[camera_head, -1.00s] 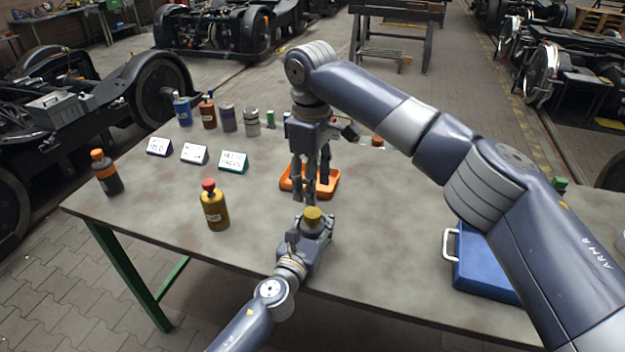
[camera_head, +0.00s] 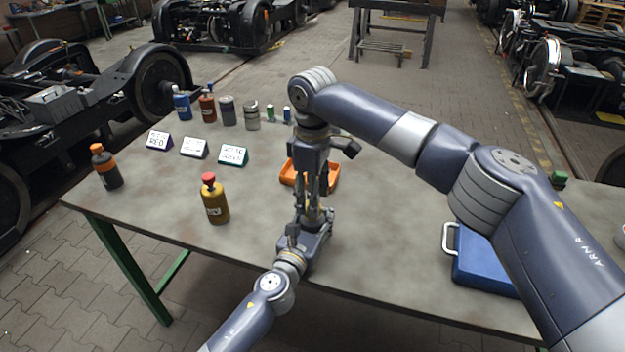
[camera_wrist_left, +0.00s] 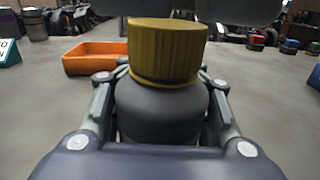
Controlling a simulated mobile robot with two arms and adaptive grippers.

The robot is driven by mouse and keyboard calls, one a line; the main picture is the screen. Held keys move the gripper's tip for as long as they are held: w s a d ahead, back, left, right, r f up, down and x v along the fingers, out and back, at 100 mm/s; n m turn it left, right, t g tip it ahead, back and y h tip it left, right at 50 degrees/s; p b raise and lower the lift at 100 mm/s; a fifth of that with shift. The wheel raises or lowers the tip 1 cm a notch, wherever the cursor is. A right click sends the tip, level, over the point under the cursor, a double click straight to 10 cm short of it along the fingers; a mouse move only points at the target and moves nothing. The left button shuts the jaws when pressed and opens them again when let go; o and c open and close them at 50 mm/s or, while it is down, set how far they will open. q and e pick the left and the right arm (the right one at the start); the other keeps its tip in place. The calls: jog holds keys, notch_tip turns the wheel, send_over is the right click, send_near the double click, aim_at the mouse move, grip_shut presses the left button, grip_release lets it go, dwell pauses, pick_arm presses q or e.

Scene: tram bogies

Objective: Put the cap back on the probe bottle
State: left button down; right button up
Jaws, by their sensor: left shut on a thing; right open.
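The dark grey probe bottle (camera_wrist_left: 162,112) stands upright in my left gripper (camera_wrist_left: 160,98), which is shut around its body. A ribbed mustard-yellow cap (camera_wrist_left: 167,50) sits on top of the bottle, apparently straight; whether it is threaded on cannot be told. In the head view my left gripper (camera_head: 314,232) is over the table's front part, and the bottle is mostly hidden. My right gripper (camera_head: 313,204) points down from above at the cap, open. Its dark fingers show at the top edge of the left wrist view, just above the cap.
An orange tray (camera_head: 333,178) lies behind the grippers. Signs and several containers stand behind. A blue case (camera_head: 485,262) lies right.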

jog(key=shift+f, duration=1.25)
jog(key=c, duration=1.1)
jog(key=shift+m, duration=0.5)
jog(key=o, duration=1.2)
jog(key=shift+o, duration=0.2)
notch_tip(320, 180, up, 12)
